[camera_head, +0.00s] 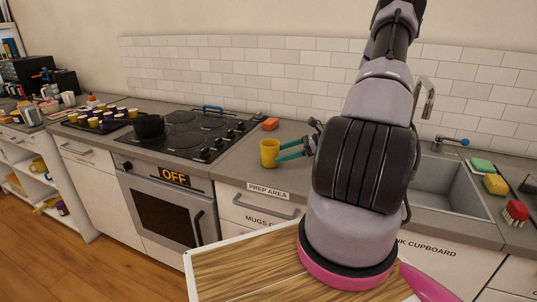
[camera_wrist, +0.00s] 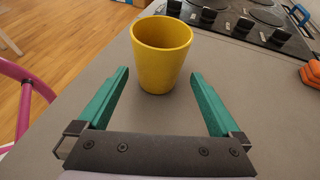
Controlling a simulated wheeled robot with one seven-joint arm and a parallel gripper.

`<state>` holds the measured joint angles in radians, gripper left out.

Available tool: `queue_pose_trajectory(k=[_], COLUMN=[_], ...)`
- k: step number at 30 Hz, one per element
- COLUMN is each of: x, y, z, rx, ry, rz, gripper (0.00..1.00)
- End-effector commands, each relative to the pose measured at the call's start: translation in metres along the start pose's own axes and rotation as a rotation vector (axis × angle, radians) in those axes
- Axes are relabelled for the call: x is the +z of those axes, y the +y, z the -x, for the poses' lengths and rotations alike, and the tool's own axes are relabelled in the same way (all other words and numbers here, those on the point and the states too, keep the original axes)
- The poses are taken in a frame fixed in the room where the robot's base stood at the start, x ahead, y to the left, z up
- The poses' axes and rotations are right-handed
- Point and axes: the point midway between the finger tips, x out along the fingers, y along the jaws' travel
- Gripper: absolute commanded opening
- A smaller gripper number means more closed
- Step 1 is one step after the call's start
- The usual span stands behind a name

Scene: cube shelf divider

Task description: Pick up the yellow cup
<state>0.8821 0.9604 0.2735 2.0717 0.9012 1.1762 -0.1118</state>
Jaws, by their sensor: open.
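The yellow cup (camera_head: 269,153) stands upright on the grey counter in the head view, right of the hob. In the wrist view the cup (camera_wrist: 161,60) is just ahead, with its open top showing. My gripper (camera_head: 282,151) has green fingers reaching toward the cup from the right. In the wrist view my gripper (camera_wrist: 158,80) is open, one finger on each side of the cup's lower part. Gaps show between both fingers and the cup in that view. Nothing is held. The fingers' far ends are partly hidden in the head view.
An orange block (camera_head: 270,124) lies behind the cup near the tiled wall. The black hob (camera_head: 190,135) is to the left, with a dark pot (camera_head: 148,127). The sink (camera_head: 447,180) is right of my arm. The counter's front edge is close to the cup.

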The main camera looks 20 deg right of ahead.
Motion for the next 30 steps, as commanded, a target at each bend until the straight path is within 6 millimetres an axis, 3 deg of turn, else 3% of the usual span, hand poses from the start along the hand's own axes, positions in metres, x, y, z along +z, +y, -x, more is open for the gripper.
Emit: queue_pose_trajectory(k=[3,10,18,27,28,30], x=[0.000,0.002,0.006,0.006,0.006,0.006], y=[0.001,0.001,0.003,0.003,0.003,0.003], z=[-0.019,-0.037,-0.075,-0.081,-0.081,-0.081], rx=[0.004,0.004,0.004,0.003,0.003,0.003], ry=[0.000,0.000,0.001,0.003,0.003,0.003], rz=[0.000,0.002,0.002,0.002,0.002,0.002], gripper=[1.00,1.00,1.00,1.00,0.96,0.69])
